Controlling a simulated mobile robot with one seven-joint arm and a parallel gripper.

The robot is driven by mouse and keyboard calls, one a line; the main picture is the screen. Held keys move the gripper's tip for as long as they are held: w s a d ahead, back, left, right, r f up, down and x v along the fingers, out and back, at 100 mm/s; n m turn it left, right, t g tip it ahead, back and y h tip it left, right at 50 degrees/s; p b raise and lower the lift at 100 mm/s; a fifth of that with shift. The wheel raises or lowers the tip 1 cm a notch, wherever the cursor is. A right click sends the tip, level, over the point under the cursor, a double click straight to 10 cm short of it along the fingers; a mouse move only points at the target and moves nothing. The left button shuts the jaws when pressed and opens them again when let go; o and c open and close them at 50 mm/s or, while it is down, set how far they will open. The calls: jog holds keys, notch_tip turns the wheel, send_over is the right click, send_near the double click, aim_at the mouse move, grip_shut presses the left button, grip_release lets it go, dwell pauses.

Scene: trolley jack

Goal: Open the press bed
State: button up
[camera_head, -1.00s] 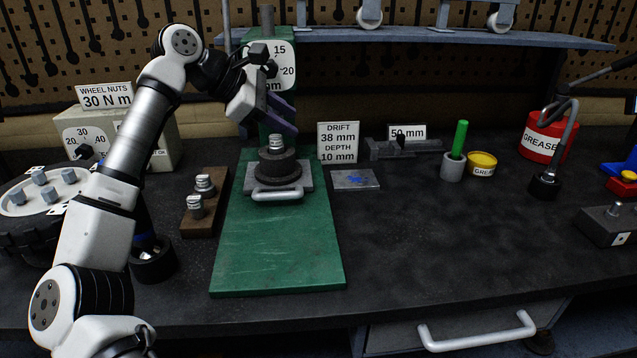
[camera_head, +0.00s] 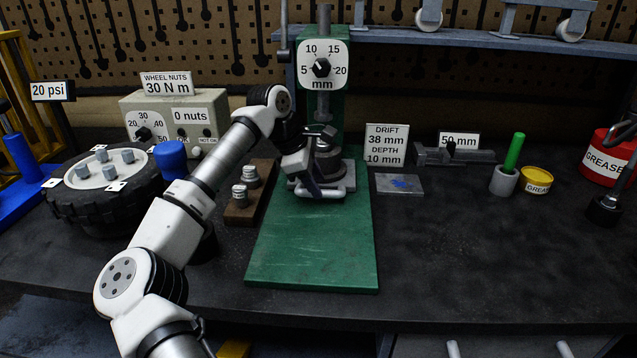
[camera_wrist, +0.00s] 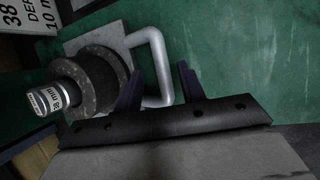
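The press bed is a grey plate (camera_head: 347,178) with a light U-shaped handle (camera_head: 333,193) on its front edge, on the green press base (camera_head: 312,245). Stacked dark round parts (camera_head: 330,162) stand on the bed. My gripper (camera_head: 314,188) is lowered at the left part of the handle. In the wrist view, my gripper (camera_wrist: 160,69) is open, with one dark finger on each side of the handle's bar (camera_wrist: 159,65). A gap shows beside the bar, at least on the right finger's side. The stacked parts (camera_wrist: 92,80) also show there, with a silver labelled piece (camera_wrist: 52,98).
A wooden block with metal pieces (camera_head: 245,198) stands left of the base. A tyre (camera_head: 105,190) lies farther left. A grey plate with a blue mark (camera_head: 400,184) lies to the right. The front of the green base is clear.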

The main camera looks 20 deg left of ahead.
jog(key=shift+x, duration=1)
grip_shut()
